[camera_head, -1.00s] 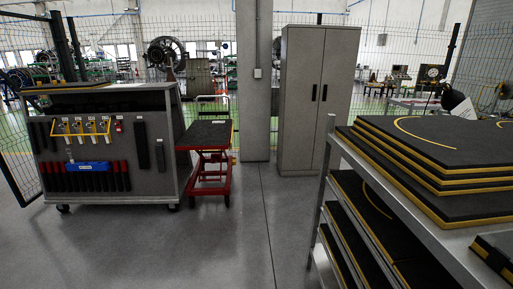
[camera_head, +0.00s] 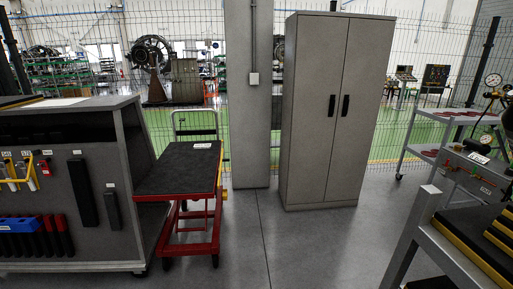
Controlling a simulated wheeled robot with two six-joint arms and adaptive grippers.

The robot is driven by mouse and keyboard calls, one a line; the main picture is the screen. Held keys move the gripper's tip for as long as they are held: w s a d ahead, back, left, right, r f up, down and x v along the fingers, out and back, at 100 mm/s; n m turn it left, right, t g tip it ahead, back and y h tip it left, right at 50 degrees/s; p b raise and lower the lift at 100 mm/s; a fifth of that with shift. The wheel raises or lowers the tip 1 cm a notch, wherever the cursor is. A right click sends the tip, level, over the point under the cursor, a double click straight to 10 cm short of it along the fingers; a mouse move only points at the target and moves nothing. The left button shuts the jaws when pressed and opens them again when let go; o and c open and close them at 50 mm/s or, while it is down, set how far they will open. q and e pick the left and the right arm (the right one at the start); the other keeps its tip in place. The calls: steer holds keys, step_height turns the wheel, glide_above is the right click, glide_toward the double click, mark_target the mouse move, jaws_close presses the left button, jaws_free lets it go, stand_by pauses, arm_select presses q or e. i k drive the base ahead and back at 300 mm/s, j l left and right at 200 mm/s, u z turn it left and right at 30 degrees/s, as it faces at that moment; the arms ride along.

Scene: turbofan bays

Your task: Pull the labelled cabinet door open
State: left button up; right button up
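A tall grey two-door cabinet (camera_head: 325,165) stands right of centre on the grey floor, some distance ahead of me. Both its left door (camera_head: 312,75) and its right door (camera_head: 363,75) are shut. Each door has a dark vertical handle, the left handle (camera_head: 332,105) and the right handle (camera_head: 345,105), close to the middle seam. I cannot make out a label on either door. Neither of my grippers is in view.
A red lift cart (camera_head: 175,170) with a dark top stands left of a grey pillar (camera_head: 250,120). A grey tool cabinet (camera_head: 130,130) fills the left side. The floor before the cabinet is clear.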

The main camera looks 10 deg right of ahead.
mark_target(322, 41)
steer(key=i+z, duration=0.2)
steer(key=i, duration=0.35)
steer(key=i+z, duration=0.2)
steer(key=i, duration=0.35)
steer(key=i+j+z, duration=0.2)
steer(key=i, duration=0.35)
steer(key=i+j+z, duration=0.2)
steer(key=i, duration=0.35)
steer(key=i+l+u, duration=0.5)
steer(key=i+l, duration=0.75)
steer(key=i, duration=0.05)
